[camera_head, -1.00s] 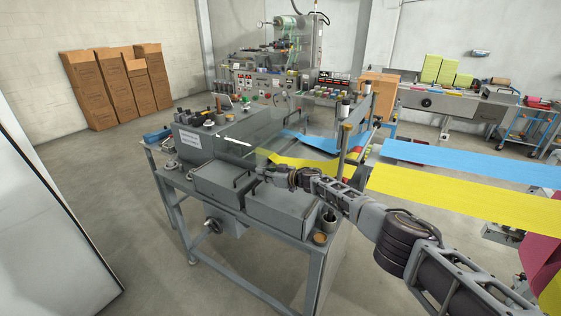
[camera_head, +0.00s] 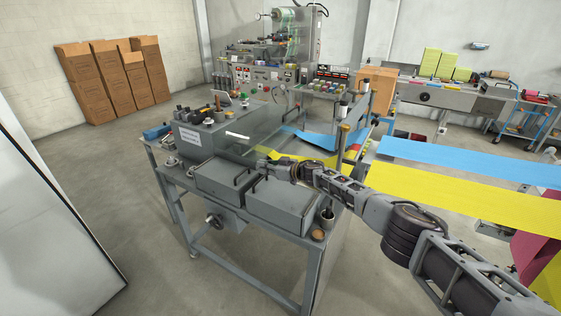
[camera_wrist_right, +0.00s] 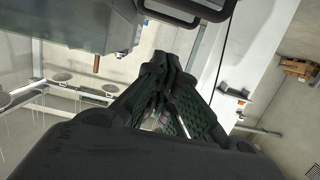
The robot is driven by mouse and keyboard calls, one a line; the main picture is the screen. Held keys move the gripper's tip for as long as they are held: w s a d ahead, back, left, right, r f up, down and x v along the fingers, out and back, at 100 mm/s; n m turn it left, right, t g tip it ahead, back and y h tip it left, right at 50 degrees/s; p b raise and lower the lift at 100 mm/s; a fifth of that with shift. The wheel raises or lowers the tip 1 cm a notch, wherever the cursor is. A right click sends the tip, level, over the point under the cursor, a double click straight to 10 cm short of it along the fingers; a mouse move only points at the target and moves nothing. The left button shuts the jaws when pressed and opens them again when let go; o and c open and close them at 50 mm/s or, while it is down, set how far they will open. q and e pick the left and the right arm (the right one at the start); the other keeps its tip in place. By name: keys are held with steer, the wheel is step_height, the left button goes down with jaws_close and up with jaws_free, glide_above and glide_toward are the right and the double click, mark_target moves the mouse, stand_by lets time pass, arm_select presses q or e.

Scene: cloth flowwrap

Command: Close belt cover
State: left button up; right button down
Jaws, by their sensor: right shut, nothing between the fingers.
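The belt cover appears to be the clear panel (camera_head: 262,124) beside the grey housing on the machine table; a white strip (camera_head: 238,135) shows on it. It looks raised, but its exact angle is hard to tell. My right gripper (camera_head: 260,163) is just in front of the panel's lower edge, above the grey boxes. In the right wrist view its fingers (camera_wrist_right: 176,62) are together and empty, below a dark bar handle (camera_wrist_right: 188,10). Whether they touch the panel cannot be told. My left gripper is out of view.
Yellow cloth (camera_head: 430,190) and blue cloth (camera_head: 470,158) run in from the right past upright posts (camera_head: 338,145). Cardboard boxes (camera_head: 88,85) stand by the back wall.

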steer(key=s+d+r, duration=0.4)
steer(key=d+r, duration=0.1)
steer(key=d, duration=0.1)
steer(key=shift+s+d, duration=0.2)
stand_by(0.9)
steer(key=shift+a, duration=0.1)
